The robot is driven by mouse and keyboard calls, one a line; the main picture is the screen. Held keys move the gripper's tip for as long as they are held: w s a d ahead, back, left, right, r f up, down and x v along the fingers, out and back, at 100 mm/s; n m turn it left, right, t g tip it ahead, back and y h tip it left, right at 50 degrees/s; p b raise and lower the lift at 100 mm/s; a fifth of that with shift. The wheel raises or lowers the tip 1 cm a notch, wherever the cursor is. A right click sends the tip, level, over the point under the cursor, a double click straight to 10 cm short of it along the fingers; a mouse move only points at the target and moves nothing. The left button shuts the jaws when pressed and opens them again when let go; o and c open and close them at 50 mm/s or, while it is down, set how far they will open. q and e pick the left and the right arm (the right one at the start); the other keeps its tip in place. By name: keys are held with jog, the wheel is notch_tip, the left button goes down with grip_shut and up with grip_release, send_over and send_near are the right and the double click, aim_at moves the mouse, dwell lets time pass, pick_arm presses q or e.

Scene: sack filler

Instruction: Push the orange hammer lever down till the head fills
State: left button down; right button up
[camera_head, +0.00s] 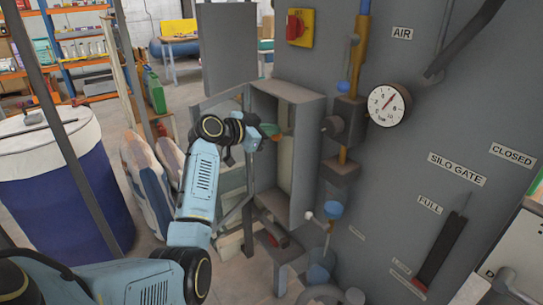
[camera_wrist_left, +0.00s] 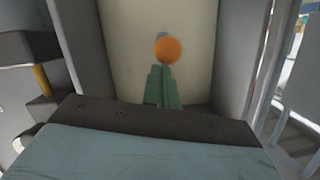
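The orange hammer lever shows as a round orange knob (camera_wrist_left: 167,50) in the left wrist view, in front of the pale back of an open grey box. In the head view the orange knob (camera_head: 277,137) is small, inside the grey box (camera_head: 300,155). My left gripper (camera_head: 266,131) reaches into the box opening at the knob. In the left wrist view its green fingers (camera_wrist_left: 162,72) are together, tips just below the knob in the picture. I cannot tell whether they touch it. The lever's arm is mostly hidden. My right gripper is in neither view.
A pressure gauge (camera_head: 388,104) and a pipe with a blue valve knob (camera_head: 333,210) sit right of the box. The silo gate slot (camera_head: 440,250) is farther right. A blue drum (camera_head: 60,185) and sacks (camera_head: 146,185) stand left.

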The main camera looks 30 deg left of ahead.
pick_arm(q)
jog(key=shift+f, duration=0.15)
notch_tip(320, 180, up, 6)
jog(key=w+d+g+p, duration=0.1)
jog(key=p, duration=0.6)
jog(key=d+r+b+v, duration=0.1)
jog(key=v, duration=0.9)
jog(key=w+d+f+n+g+y, duration=0.1)
jog(key=d+f+n+g, duration=0.1)
jog(key=f, duration=0.9)
jog(key=w+d+f+n+g+y, duration=0.1)
jog(key=w+f+g, duration=0.1)
jog(key=f, duration=0.9)
jog(key=s+d+f+g, duration=0.1)
jog(key=s+f, duration=0.1)
jog(key=f, duration=0.5)
jog(key=s+d+f+n+g+y+b, duration=0.1)
jog(key=s+d+f, duration=0.1)
jog(key=f, duration=0.5)
jog(key=s+d+f+n, duration=0.1)
jog(key=s+f, duration=0.2)
jog(key=f, duration=0.4)
jog(key=shift+s+d+f+g+b, duration=0.2)
jog(key=shift+s+d+g+b, duration=0.1)
jog(key=shift+s+g+b, duration=0.1)
